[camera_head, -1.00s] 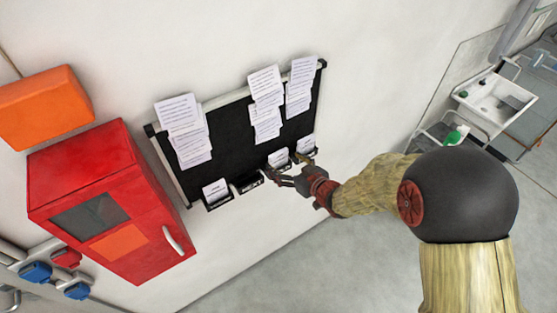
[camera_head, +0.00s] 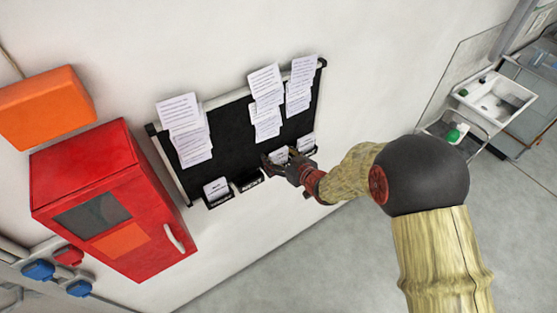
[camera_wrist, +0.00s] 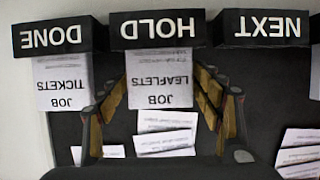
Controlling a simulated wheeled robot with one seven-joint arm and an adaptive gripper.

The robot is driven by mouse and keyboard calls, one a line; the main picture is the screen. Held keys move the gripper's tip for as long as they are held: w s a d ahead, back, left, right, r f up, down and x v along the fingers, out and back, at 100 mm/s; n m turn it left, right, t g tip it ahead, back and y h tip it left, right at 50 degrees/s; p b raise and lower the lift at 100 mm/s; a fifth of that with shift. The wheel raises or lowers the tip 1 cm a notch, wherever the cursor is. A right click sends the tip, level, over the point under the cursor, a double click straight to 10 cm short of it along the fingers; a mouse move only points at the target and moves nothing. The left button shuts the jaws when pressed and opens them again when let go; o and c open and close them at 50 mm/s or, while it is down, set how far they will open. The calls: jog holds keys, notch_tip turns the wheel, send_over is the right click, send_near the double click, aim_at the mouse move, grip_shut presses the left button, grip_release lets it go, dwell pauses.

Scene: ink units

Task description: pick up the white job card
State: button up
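White cards stand in dark labelled holders along the board's lower edge. In the wrist view, which is upside down, a white job card marked JOB LEAFLETS (camera_wrist: 160,88) stands in the HOLD holder (camera_wrist: 157,28). Another, marked JOB TICKETS (camera_wrist: 62,85), stands in the DONE holder (camera_wrist: 55,36). My gripper (camera_wrist: 163,82) is open, with one finger on each side of the JOB LEAFLETS card. I see no clear contact with it. In the head view my gripper (camera_head: 279,166) is at the board's lower edge, partly hiding that holder.
The NEXT holder (camera_wrist: 262,28) shows no card. Another holder with a card (camera_head: 216,189) is at the far left. Printed sheets (camera_head: 184,130) hang on the black board (camera_head: 230,128). A red cabinet (camera_head: 90,175) and an orange box (camera_head: 45,107) are left on the wall.

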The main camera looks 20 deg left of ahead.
jog(key=c, duration=0.9)
jog(key=shift+o, duration=0.2)
jog(key=shift+r, duration=0.1)
